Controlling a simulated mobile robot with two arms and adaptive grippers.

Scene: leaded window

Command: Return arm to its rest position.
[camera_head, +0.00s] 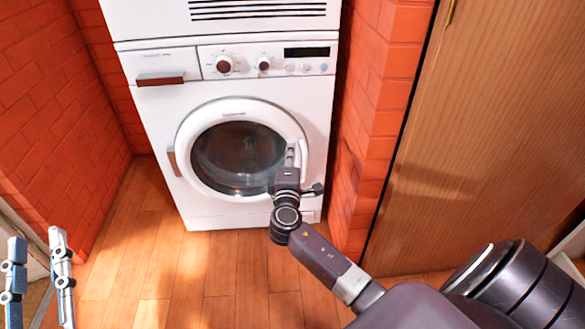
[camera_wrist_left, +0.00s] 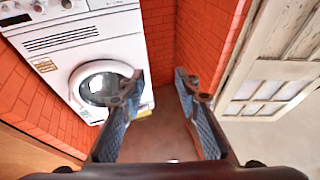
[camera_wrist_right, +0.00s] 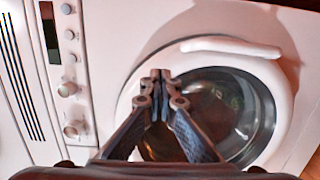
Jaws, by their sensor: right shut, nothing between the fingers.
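My right arm reaches in from the lower right of the head view. Its gripper (camera_head: 291,152) is shut and empty, in front of the right side of the washing machine's round door (camera_head: 183,140). In the right wrist view the fingertips (camera_wrist_right: 160,76) meet in front of the door's rim and dark glass (camera_wrist_right: 225,105). I cannot tell whether they touch the door. My left gripper (camera_head: 38,250) is at the lower left corner of the head view. Its two fingers stand apart and nothing is between them, as the left wrist view (camera_wrist_left: 158,85) also shows.
The white washing machine (camera_head: 155,120) stands between red brick walls (camera_head: 45,110), with another white appliance (camera_head: 165,18) on top. A wooden panel (camera_head: 500,130) is on the right. The wooden floor (camera_head: 170,265) before the machine is clear. A pale paned frame (camera_wrist_left: 265,75) shows in the left wrist view.

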